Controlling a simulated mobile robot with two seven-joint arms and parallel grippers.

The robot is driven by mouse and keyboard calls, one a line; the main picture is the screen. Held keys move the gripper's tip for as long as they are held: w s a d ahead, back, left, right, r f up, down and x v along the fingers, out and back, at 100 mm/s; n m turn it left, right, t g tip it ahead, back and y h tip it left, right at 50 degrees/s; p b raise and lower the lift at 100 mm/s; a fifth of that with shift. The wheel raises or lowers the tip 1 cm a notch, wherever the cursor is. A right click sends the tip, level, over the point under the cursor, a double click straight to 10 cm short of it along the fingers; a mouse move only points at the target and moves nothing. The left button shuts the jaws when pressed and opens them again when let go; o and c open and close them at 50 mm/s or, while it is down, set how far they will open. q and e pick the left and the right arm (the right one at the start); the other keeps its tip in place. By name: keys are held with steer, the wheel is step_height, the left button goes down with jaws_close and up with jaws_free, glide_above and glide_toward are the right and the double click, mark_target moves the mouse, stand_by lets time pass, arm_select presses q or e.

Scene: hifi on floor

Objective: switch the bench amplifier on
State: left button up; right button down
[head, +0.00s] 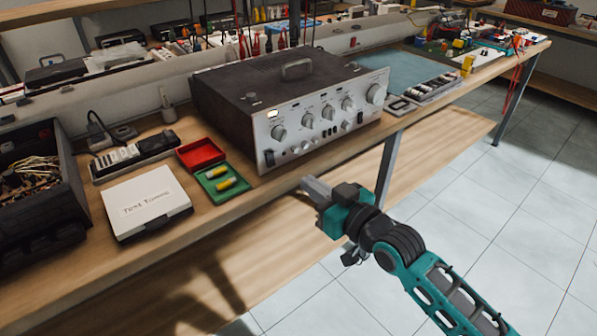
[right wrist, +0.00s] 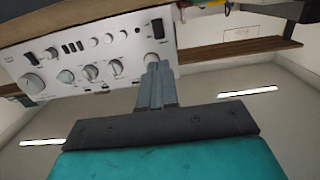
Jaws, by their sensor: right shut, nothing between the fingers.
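The bench amplifier (head: 240,97) is a dark box with a silver front panel full of knobs, standing on the wooden bench. A black rocker switch (head: 269,158) is at the lower left of its panel, below a knob (head: 278,132). A small lit window (head: 272,113) glows above that knob. My right gripper (head: 306,183) is shut and empty, in front of and below the panel's left part. In the right wrist view the panel (right wrist: 75,55) appears upside down. The gripper's closed fingertips (right wrist: 155,68) overlap a knob, with the black switch (right wrist: 157,28) beyond them. Contact cannot be told.
Left of the amplifier are a green tray (head: 212,196) with yellow parts, a red tray (head: 201,153), a white-lidded box (head: 147,203) and a power strip (head: 135,155). A tray of small parts (head: 430,88) is to its right. Floor in front is clear.

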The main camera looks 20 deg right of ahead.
steer(key=shift+v, duration=1.2)
